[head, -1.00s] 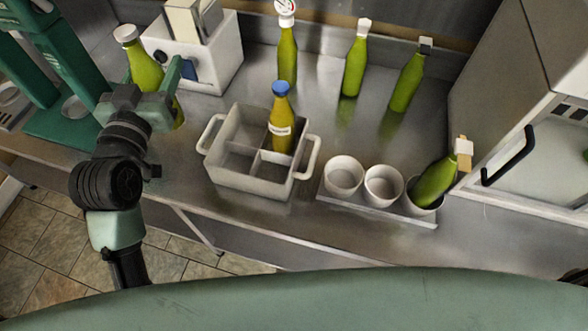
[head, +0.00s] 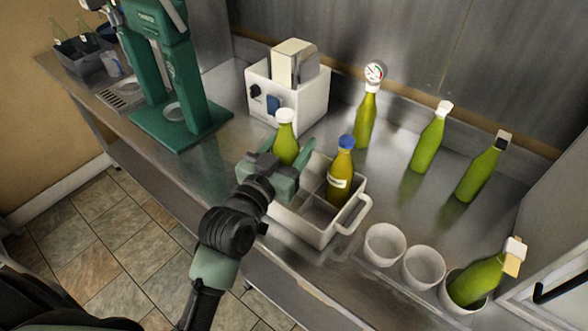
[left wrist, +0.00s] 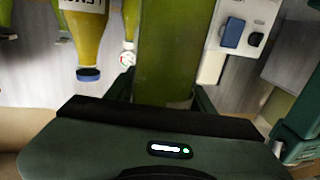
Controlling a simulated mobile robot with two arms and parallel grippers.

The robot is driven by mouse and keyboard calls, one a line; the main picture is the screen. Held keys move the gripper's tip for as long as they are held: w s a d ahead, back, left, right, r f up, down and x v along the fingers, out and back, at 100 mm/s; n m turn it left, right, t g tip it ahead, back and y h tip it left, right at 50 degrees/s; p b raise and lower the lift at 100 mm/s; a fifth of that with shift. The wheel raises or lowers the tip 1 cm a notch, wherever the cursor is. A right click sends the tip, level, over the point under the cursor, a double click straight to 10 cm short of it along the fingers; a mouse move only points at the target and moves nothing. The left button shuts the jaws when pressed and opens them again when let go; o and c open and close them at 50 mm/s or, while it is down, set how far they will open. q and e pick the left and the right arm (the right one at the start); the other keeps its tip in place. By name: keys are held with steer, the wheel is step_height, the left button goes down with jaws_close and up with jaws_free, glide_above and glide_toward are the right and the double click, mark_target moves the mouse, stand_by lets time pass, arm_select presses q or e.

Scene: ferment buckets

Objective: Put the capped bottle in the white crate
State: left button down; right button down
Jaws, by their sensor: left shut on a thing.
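My left gripper (head: 282,170) is shut on a green bottle (head: 286,146) with a white cap and holds it upright at the left part of the white crate (head: 318,238). The bottle's lower part is hidden behind the gripper, so I cannot tell its height over the crate. In the left wrist view the held green bottle (left wrist: 167,50) stands between the fingers. The crate has several compartments, and a yellow-green bottle with a blue cap (head: 341,172) stands in one on the right. My right gripper is not in view.
A white toaster (head: 300,98) stands behind the crate. Bottles with a gauge (head: 366,120), a white top (head: 431,142) and a dark top (head: 479,172) stand along the wall. White cups (head: 385,245) stand at right, one holding a tilted bottle (head: 476,280). A green machine (head: 178,85) stands at left.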

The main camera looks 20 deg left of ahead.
arm_select(q)
step_height(320, 180, down, 7)
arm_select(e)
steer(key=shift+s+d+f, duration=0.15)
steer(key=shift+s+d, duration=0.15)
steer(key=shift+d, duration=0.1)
arm_select(q)
steer(key=shift+f, duration=0.15)
steer(key=shift+f, duration=0.1)
steer(key=c, duration=0.6)
jaws_free()
steer(key=shift+f, duration=0.1)
steer(key=shift+o, duration=0.2)
